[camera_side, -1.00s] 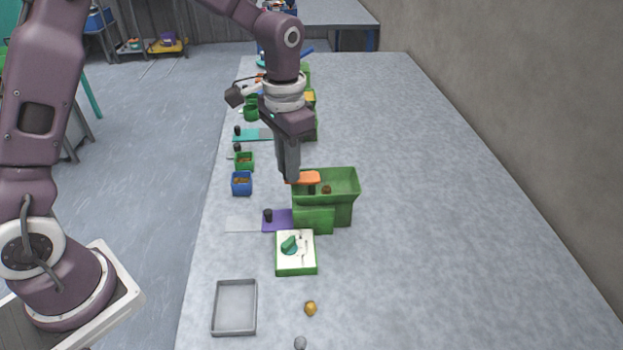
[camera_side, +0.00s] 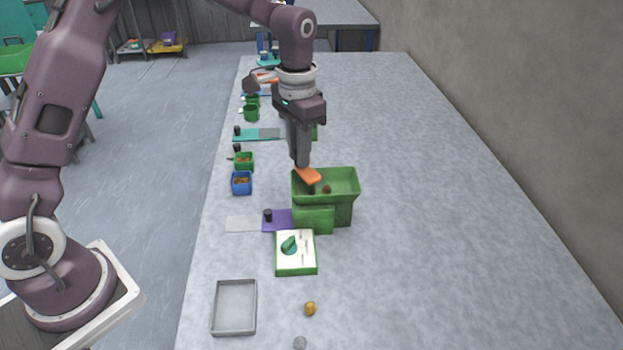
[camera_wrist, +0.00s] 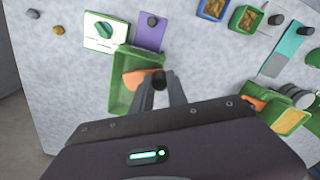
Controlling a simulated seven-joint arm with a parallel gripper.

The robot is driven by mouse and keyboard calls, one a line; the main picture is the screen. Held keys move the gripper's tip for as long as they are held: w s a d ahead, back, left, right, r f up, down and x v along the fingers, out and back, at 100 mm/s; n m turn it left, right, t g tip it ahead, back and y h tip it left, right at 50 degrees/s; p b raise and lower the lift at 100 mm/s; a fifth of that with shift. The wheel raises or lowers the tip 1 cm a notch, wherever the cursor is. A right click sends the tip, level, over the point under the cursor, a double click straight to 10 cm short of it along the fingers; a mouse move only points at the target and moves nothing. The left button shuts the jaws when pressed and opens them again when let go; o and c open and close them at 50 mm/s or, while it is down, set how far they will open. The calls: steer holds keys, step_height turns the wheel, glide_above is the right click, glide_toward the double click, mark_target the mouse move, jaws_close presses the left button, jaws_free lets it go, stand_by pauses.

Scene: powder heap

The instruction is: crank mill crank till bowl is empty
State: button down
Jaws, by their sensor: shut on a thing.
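The green mill (camera_side: 341,209) stands on the table with its open hopper on top. Its orange crank (camera_side: 307,175) lies across the left part of the hopper, tilted in the side view, with a dark knob near its end. A small brown lump (camera_side: 327,188) shows inside the hopper. My gripper (camera_side: 302,163) reaches down from above and is shut on the crank's dark knob. In the wrist view the knob (camera_wrist: 158,80) sits between my fingertips, and the orange crank (camera_wrist: 135,79) extends left of it over the green hopper (camera_wrist: 121,98). Part of the hopper's inside is hidden.
A white-topped box with a green dial (camera_side: 296,252) stands in front of the mill. A purple plate (camera_side: 276,220) with a black knob lies at its left. A grey tray (camera_side: 234,307) and small lumps lie nearer. Green and blue cups (camera_side: 241,183) stand further left. The table's right side is clear.

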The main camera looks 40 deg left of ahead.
steer(key=shift+w+d, duration=0.35)
steer(key=shift+w, duration=0.3)
steer(key=shift+w+d, duration=0.55)
steer(key=shift+w, duration=0.05)
steer(key=shift+w+d, duration=0.2)
steer(key=shift+d, duration=0.3)
steer(key=shift+w+d, duration=0.2)
steer(key=shift+d, duration=0.3)
steer(key=c, duration=1.4)
jaws_free()
steer(key=shift+a, duration=0.1)
